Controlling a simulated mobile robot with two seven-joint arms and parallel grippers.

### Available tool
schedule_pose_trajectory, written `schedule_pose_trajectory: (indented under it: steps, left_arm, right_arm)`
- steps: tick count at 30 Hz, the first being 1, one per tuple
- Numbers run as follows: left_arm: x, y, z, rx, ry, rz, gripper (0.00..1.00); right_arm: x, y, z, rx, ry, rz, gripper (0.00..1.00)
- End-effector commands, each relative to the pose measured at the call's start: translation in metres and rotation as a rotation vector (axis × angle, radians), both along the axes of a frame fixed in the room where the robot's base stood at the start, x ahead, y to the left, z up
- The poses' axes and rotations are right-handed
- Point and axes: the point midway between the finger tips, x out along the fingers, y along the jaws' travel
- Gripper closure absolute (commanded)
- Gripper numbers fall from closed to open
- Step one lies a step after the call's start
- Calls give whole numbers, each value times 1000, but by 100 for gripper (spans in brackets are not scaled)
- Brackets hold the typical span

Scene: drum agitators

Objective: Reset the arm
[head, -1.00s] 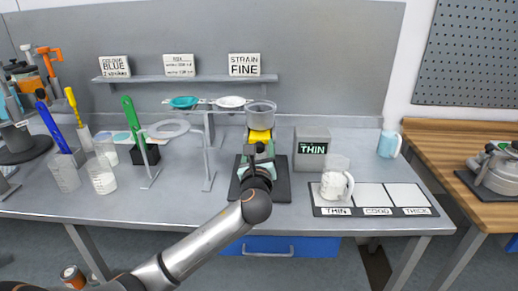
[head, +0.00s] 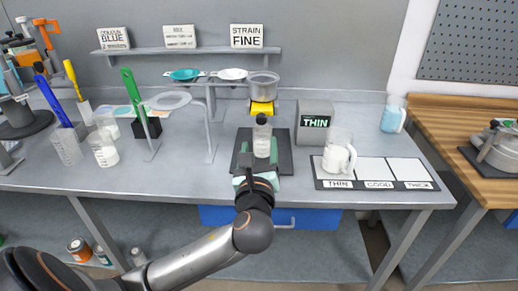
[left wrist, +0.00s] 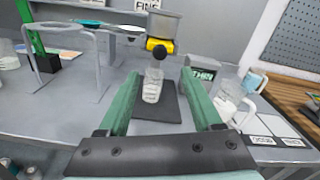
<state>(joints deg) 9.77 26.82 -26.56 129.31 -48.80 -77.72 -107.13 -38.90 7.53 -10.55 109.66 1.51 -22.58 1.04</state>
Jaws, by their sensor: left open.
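The bottle also shows there (left wrist: 153,85), beyond the fingers, upright on a dark mat (head: 284,162). My right gripper is in neither view.
A yellow-fronted stand with a grey cup (head: 263,86) is behind the bottle. A grey box marked THIN (head: 314,122) and a pitcher (head: 339,152) are to the right. Ring stands (head: 212,140) and beakers (head: 104,150) are to the left.

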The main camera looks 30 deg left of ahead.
Motion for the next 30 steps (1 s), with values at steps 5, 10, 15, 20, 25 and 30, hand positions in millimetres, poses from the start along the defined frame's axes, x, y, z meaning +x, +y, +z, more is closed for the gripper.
schedule_pose_trajectory:
  steps: [5, 10, 15, 20, 25, 30]
  left_arm:
    - [0, 0, 0, 0, 0, 0, 34]
    - [0, 0, 0, 0, 0, 0, 34]
    - [1, -1, -3, -8, 2, -4, 34]
    - [3, -13, -46, -186, 22, -65, 34]
    - [-9, -47, -148, -697, 61, -130, 34]
    - [-53, -84, -246, -1326, 71, -23, 34]
  right_arm:
    - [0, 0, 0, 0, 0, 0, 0]
    - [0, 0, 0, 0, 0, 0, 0]
    - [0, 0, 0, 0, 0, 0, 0]
    - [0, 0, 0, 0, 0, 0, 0]
    - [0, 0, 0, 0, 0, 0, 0]
    - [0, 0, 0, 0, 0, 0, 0]
